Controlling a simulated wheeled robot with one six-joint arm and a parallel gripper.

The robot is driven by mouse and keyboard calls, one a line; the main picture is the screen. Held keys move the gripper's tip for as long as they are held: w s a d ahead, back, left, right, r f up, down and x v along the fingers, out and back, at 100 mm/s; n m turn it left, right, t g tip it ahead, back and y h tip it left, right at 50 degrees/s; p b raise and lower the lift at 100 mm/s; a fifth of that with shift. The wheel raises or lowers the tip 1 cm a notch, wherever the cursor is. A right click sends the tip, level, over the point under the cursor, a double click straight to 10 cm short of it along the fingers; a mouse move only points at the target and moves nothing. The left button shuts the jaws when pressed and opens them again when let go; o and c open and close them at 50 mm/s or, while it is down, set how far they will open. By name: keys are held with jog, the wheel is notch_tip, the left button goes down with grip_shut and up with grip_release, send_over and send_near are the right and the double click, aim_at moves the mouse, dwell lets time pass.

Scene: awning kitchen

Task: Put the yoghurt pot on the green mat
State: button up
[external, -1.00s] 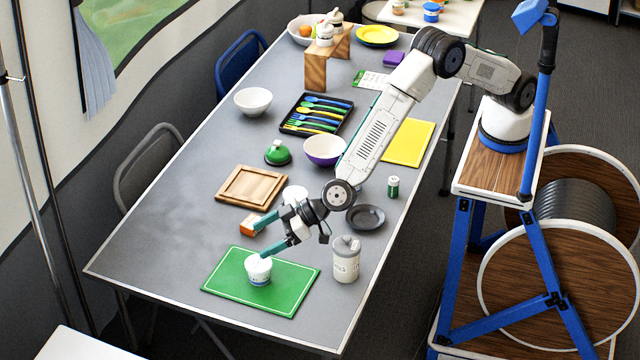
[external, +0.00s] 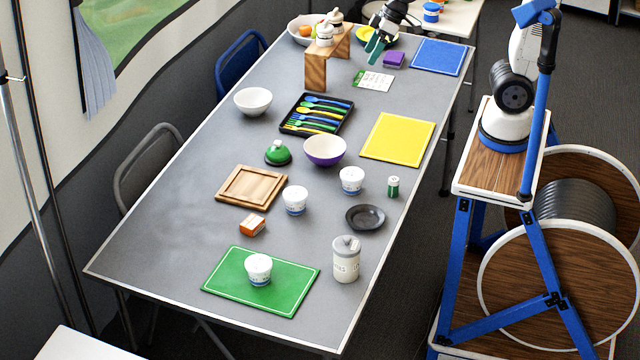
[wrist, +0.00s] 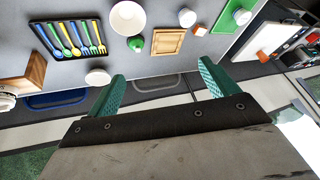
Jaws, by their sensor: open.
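A white yoghurt pot (external: 258,269) with a blue band stands upright on the green mat (external: 222,284) at the near end of the table. The green mat also shows in the wrist view (wrist: 229,18), with the pot (wrist: 242,17) on it. Two similar white pots stand on the bare table, one at centre (external: 295,200) and one to its right (external: 352,181). My gripper (external: 375,48) is at the far end of the table, well away from the mat. In the wrist view its teal fingers (wrist: 160,85) are spread apart with nothing between them.
A wooden stand (external: 318,72) with pots on top is close to the left of my gripper. A cutlery tray (external: 346,122), bowls, a yellow mat (external: 398,138), a blue mat (external: 437,57), a lidded jar (external: 346,262) and a dark plate (external: 365,218) are spread over the table.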

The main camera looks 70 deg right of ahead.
jog(key=s+d+f+m+g+h, duration=0.1)
jog(key=s+d+f+m+h, duration=0.1)
jog(key=s+d, duration=0.6)
jog(key=s+d+f+m+g+h, duration=0.1)
jog(key=s+d+g, duration=0.1)
jog(key=s+d, duration=0.6)
jog(key=s, duration=0.4)
jog(key=shift+s+d+f+m+h, duration=0.25)
jog(key=shift+f+m+h, duration=0.15)
